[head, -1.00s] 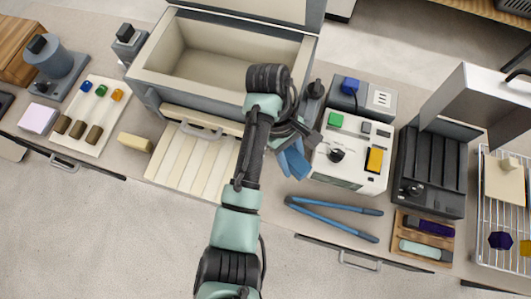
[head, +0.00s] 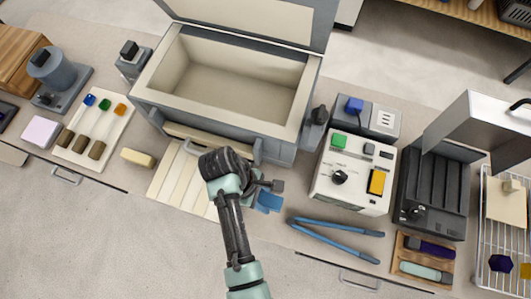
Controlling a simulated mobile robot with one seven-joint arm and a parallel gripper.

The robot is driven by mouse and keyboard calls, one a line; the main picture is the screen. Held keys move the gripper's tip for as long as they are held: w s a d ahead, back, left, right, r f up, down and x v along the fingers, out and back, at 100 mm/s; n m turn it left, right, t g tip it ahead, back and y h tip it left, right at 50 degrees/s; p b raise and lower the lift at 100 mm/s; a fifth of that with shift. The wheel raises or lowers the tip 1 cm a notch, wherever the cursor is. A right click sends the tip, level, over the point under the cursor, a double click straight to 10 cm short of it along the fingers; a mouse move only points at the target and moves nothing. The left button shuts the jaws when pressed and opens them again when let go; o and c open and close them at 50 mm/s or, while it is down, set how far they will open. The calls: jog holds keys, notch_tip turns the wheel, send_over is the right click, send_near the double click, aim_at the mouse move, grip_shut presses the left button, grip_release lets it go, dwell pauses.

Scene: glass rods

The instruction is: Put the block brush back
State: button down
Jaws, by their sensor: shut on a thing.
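My gripper (head: 266,203) is low over the front of the bench, just right of the cream slatted panel and in front of the open box. My arm's wrist covers part of it. Blue flat parts show at its end; I cannot tell whether they are its fingers or a held thing. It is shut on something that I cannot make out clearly. I cannot surely pick out the block brush. A small tan block (head: 138,158) lies left of the slatted panel (head: 172,188), apart from my gripper.
An open grey box (head: 216,95) with raised lid stands behind. Blue-handled tongs (head: 335,240) and a white control unit (head: 350,173) are on the right. A wooden holder (head: 424,276) carries purple and teal pieces. A white tray (head: 95,133) with several coloured rods lies left.

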jog(key=shift+w+f, duration=0.1)
jog(key=shift+f, duration=2.65)
jog(key=shift+f, duration=0.1)
jog(key=shift+f, duration=0.15)
jog(key=shift+c, duration=2.2)
grip_release()
jog(key=v, duration=1.2)
jog(key=shift+r, duration=0.25)
